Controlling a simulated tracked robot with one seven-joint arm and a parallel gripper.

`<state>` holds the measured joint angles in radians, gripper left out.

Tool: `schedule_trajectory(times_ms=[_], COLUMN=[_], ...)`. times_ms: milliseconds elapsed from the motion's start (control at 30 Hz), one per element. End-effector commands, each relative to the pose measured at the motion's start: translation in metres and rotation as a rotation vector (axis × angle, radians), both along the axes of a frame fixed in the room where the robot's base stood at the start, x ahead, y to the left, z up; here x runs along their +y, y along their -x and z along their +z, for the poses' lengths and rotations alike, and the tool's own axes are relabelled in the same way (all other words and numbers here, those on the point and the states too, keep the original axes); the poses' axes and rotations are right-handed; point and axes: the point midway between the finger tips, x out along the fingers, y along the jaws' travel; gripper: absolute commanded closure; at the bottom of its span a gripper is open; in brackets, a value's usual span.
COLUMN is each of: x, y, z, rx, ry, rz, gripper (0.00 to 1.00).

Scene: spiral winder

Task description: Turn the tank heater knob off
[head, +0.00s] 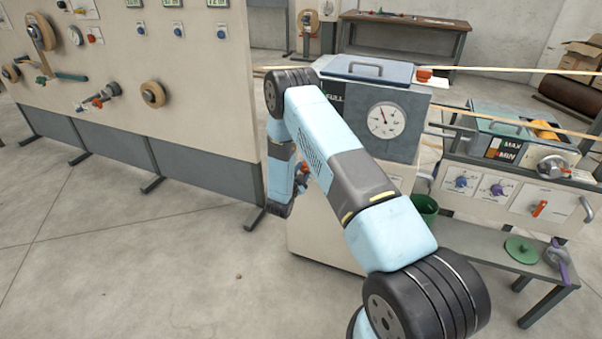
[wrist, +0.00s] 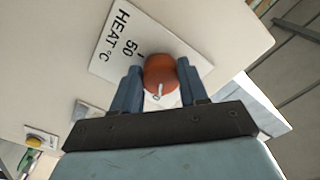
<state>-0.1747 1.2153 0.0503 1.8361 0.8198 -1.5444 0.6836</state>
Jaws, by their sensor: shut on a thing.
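The tank heater knob (wrist: 159,73) is a round orange-red knob on a white plate (wrist: 112,42) marked "HEAT °C" and "50". A white pointer line on the knob points down in the wrist view, toward a mark partly hidden near the gripper. My gripper (wrist: 162,84) has one blue-grey finger on each side of the knob and is shut on it. In the head view a small orange-red part (head: 304,169) shows beside my arm at the tank's cabinet; the gripper itself is mostly hidden there by my arm.
The tank (head: 368,68) with a grey lid and round dial gauge (head: 386,120) stands behind my arm. A control panel wall (head: 150,60) with knobs and wheels is at left. A bench (head: 500,250) with a green disc (head: 521,250) is at right. Floor at lower left is clear.

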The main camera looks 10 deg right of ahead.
Motion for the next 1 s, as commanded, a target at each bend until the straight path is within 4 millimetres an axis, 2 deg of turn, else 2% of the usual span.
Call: schedule_trajectory(times_ms=[367, 1000], x=[0.0001, -0.0021], y=[0.0001, 0.0011], z=[-0.0007, -0.0015], rx=[0.085, 0.424], ry=[0.115, 0.587], rz=[0.005, 0.004], gripper=[0.87, 0.87])
